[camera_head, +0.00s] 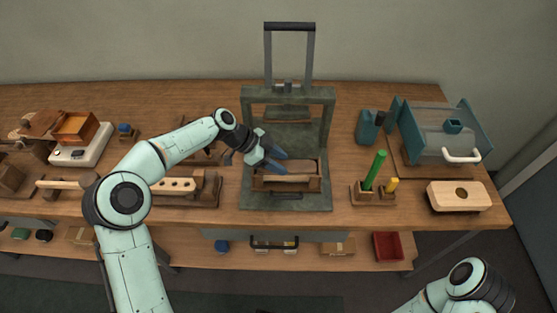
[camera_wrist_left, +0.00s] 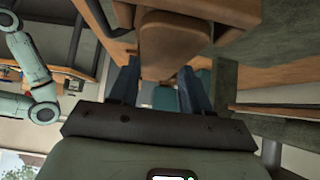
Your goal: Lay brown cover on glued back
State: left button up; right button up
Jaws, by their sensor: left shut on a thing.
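My left gripper (camera_head: 277,160) is over the back of the wooden jig (camera_head: 316,184) on the grey press base. It is shut on a brown oblong piece, which looks like the brown cover (camera_wrist_left: 172,38) and shows between its blue fingers in the left wrist view (camera_wrist_left: 160,92). In the head view, a pale wooden bar (camera_head: 286,178) shows along the front of the jig, just in front of the fingertips. I cannot tell whether the cover touches the back, and no glue can be made out. My right gripper is out of the picture.
The grey press frame (camera_head: 328,130) with its tall lever (camera_head: 290,27) stands close around the jig. A wooden stand with a green stick (camera_head: 374,170) is to its right, beside a teal machine (camera_head: 440,130) and a pale block (camera_head: 459,196). A handled wooden piece (camera_head: 175,186) lies left.

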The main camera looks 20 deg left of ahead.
pick_arm(q)
jog(key=shift+f+b, duration=0.3)
jog(key=shift+f, duration=0.05)
jog(key=o, duration=1.5)
jog(key=shift+p+v, duration=1.2)
jog(key=shift+v, duration=2.8)
